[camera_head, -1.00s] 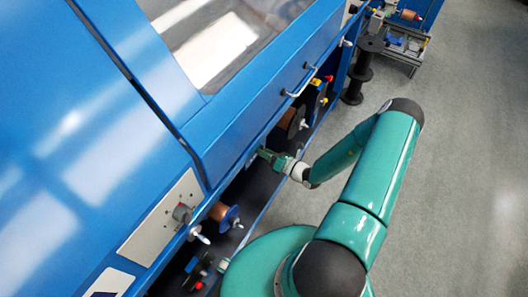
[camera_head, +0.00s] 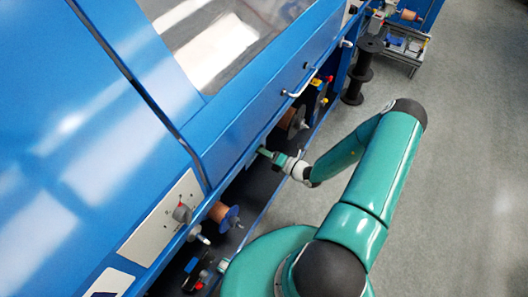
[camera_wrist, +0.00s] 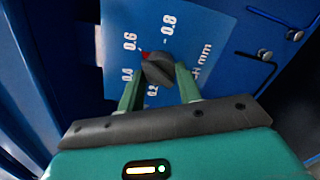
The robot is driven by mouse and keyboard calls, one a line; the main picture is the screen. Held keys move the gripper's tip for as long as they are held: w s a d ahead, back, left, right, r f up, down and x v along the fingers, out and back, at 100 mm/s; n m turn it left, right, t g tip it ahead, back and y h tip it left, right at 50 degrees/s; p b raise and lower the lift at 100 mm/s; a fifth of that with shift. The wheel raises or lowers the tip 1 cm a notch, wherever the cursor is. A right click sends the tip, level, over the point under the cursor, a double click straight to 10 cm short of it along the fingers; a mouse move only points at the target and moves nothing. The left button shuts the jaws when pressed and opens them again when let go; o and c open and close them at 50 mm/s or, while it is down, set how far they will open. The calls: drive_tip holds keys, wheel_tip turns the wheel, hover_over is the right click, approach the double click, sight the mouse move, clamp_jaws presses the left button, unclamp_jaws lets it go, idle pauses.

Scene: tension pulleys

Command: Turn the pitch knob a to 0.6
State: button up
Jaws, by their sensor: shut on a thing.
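The pitch knob a (camera_wrist: 158,70) is a dark grey knob with a red mark, seen in the wrist view on a blue plate (camera_wrist: 205,22) with a white printed scale. The red mark points toward the upper left, close to the 0.6 label. My gripper (camera_wrist: 159,84) has its two green fingers on either side of the knob and is shut on it. In the head view my gripper (camera_head: 264,152) reaches into the lower front of the blue machine (camera_head: 245,115); the knob is too small and hidden to make out there.
In the wrist view, bent black hooks or keys (camera_wrist: 267,55) stick out to the right of the plate. In the head view, copper-coloured spools (camera_head: 221,212) and a grey panel with a knob (camera_head: 160,222) lie left of the arm. The floor on the right is clear.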

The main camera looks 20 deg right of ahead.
drive_tip(key=o, duration=1)
drive_tip(key=v, duration=1.4)
drive_tip(key=shift+a+r, duration=0.1)
